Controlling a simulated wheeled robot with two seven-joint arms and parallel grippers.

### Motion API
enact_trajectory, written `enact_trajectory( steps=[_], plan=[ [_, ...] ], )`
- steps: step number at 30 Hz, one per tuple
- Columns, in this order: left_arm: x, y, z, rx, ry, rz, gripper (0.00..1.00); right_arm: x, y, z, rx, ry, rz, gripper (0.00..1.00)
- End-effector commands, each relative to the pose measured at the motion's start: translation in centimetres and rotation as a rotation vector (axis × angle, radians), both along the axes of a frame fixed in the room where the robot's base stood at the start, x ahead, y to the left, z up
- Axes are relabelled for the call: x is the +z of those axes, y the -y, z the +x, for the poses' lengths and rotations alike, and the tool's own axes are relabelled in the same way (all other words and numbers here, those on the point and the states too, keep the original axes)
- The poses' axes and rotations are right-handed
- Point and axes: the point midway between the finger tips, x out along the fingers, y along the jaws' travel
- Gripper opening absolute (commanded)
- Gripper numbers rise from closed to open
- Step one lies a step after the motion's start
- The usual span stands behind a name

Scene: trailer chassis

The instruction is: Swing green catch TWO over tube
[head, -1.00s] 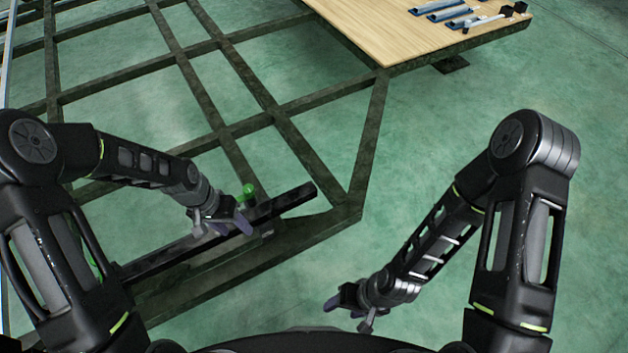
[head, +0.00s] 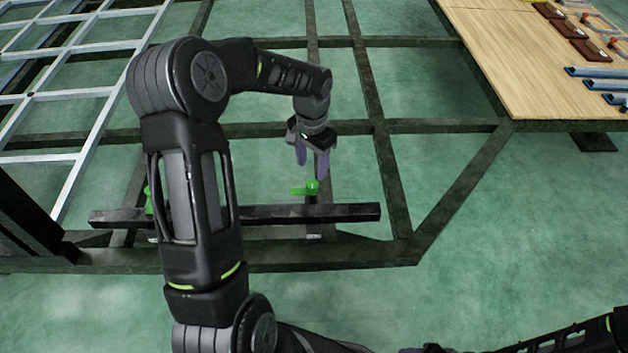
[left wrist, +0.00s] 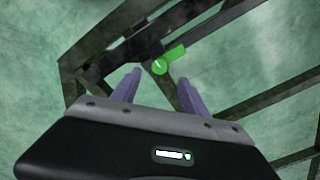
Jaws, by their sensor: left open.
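A green catch (head: 312,187) with a round knob stands at the far side of the black tube (head: 345,212). Its short lever points left, alongside the tube rather than across it. A second green catch (head: 149,201) is farther left, partly hidden by my left arm. I cannot read any numbers on them. My left gripper (head: 311,170) is open, fingers down, just behind and above the nearer catch. In the left wrist view the green catch (left wrist: 161,66) shows just beyond the open fingertips (left wrist: 159,78), apparently untouched. My right gripper (head: 428,349) is cut off at the bottom edge.
The dark chassis frame (head: 395,185) surrounds the tube. A wooden board (head: 500,60) with blue and brown parts lies at the back right. A pale metal lattice (head: 100,130) is at the left.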

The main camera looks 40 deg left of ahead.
Motion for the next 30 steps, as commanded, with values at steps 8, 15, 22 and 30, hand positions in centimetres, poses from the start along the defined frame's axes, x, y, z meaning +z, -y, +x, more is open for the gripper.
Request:
enact_trajectory(
  steps=[8, 15, 22, 30],
  plan=[
    [-4.5, 0.1, -0.1, -0.001, -0.004, -0.002, 0.52, -1.0, 0.0, 0.0, -0.001, 0.000, 0.000, 0.58],
    [-6.8, 0.1, 0.0, -0.001, 0.000, -0.001, 0.52, -1.4, 0.0, 0.0, -0.002, -0.001, 0.000, 0.58],
    [-6.9, 0.1, 0.0, -0.001, 0.001, -0.001, 0.52, -1.3, 0.0, 0.0, -0.002, -0.001, 0.000, 0.58],
    [-6.9, 0.1, 0.0, 0.000, 0.000, -0.002, 0.35, -1.3, 0.0, 0.0, -0.002, -0.001, 0.000, 0.58]
  ],
)
